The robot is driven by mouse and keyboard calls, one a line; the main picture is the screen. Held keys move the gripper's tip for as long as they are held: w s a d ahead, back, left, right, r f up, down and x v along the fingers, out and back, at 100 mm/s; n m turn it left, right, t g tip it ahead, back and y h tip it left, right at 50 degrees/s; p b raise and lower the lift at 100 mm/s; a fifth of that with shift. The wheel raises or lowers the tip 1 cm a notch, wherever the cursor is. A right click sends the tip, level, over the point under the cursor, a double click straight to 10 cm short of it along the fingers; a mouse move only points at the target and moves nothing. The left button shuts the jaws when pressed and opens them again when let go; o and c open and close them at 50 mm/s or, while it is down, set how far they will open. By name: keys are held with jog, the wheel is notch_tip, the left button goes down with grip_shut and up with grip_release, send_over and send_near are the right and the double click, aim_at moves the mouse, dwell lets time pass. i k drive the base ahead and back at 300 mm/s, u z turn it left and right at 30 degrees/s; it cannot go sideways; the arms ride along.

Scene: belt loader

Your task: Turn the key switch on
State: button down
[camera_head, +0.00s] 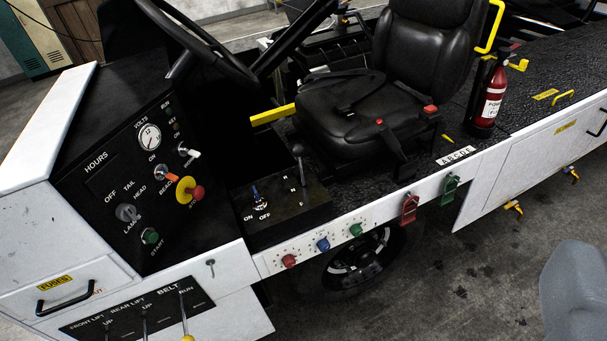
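A small switch with a blue part (257,194) stands on the low black console (290,218) left of the seat. The words ON and OFF are printed in front of it, ON at the left and OFF at the right. It looks like the key switch, but it is too small to tell its shape or which label it points to. No gripper fingers show, and nothing touches the switch. A smooth grey shape at the lower right edge may be part of my arm.
A dash panel with a yellow-and-red stop button (187,190), green start button (150,237) and lamp knob (127,213) stands left. A steering wheel (205,45) overhangs it. A gear lever (299,160) and black seat (350,105) are close right of the switch.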

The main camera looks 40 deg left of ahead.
aim_at(259, 206)
jog(key=u, duration=0.45)
jog(key=i, duration=1.15)
jog(key=u, duration=0.75)
